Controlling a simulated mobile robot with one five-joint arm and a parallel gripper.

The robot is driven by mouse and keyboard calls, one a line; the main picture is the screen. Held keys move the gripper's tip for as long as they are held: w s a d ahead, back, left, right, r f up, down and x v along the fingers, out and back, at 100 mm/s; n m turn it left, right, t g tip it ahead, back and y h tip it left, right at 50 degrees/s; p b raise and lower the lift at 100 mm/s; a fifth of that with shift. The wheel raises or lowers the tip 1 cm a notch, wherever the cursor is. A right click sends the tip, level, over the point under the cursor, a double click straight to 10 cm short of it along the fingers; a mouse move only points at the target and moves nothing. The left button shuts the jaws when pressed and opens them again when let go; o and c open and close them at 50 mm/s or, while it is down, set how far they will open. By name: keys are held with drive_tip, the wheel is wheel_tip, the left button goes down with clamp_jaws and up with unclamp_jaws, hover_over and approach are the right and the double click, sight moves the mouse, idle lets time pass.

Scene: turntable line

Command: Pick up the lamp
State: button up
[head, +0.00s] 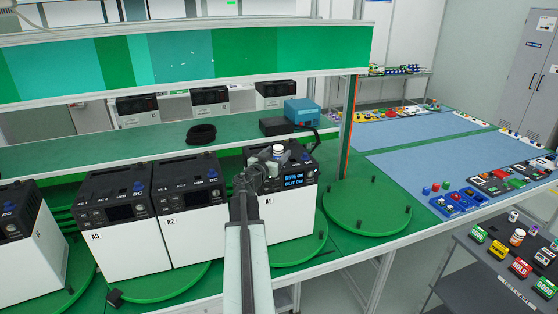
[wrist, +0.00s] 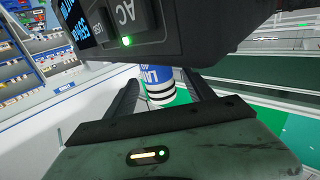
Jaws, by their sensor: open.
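A small blue and white cylinder (wrist: 158,84) with black bands and partly hidden lettering is likely the lamp. In the wrist view it shows between the two fingers of my gripper (wrist: 162,85), its top hidden by a dark instrument. I cannot tell whether the fingertips reach around it. In the head view a small white-topped cylinder (head: 278,151), perhaps the same thing, stands on the right-hand box unit (head: 290,215), just beyond my gripper (head: 262,170). The gripper is open, with a gap between its fingers.
The dark instrument (wrist: 140,30) with a green light is very close above the fingers. An empty green turntable (head: 365,208) is to the right. A dark cart (head: 475,262) holds small items.

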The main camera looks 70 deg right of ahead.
drive_tip(key=shift+d, duration=0.65)
drive_tip(key=shift+a, duration=0.1)
clamp_jaws()
wheel_tip(320, 180, up, 10)
drive_tip(key=p, duration=1)
drive_tip(key=shift+r, duration=0.15)
